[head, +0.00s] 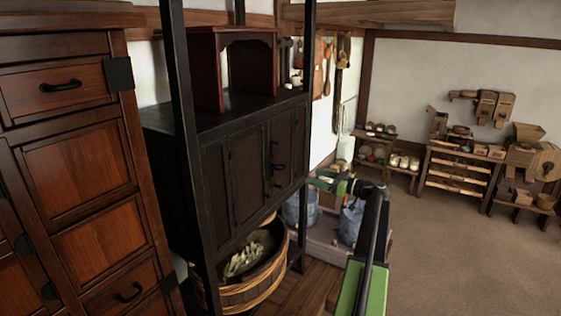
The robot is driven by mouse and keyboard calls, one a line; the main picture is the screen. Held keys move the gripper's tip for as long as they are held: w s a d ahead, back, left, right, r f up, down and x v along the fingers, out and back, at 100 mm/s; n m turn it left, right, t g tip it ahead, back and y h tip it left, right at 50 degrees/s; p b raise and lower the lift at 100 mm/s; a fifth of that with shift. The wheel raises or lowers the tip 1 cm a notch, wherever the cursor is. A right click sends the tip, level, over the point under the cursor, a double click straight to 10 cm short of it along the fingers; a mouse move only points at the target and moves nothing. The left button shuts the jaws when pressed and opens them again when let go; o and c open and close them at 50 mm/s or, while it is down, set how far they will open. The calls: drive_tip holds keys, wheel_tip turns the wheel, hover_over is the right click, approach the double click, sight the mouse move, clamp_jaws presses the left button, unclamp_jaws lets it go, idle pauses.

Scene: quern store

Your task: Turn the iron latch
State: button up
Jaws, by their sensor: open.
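The iron latch (277,167) is a small dark fitting on the front of the black cabinet (248,175), near the right end of its doors. The doors look closed. The latch is dark on dark, so its exact angle is hard to tell. My green and black arm rises from the bottom edge, right of the cabinet, to a dark joint. Beyond it, my gripper (323,180) appears small, to the right of the latch and slightly lower in the picture. It is open and apart from the latch. Its fingertips are hard to make out against the clutter.
A reddish wooden chest (85,185) stands close at the left. A wooden tub (255,268) sits under the cabinet. Bluish sacks (352,221) lie behind my arm. Shelves (455,172) and a wooden machine (528,165) line the far wall. The floor (470,255) at right is clear.

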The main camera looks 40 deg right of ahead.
sight(280, 166)
drive_tip(key=x, duration=1.7)
drive_tip(key=shift+w+a+f, duration=0.1)
drive_tip(key=shift+w+f, duration=0.05)
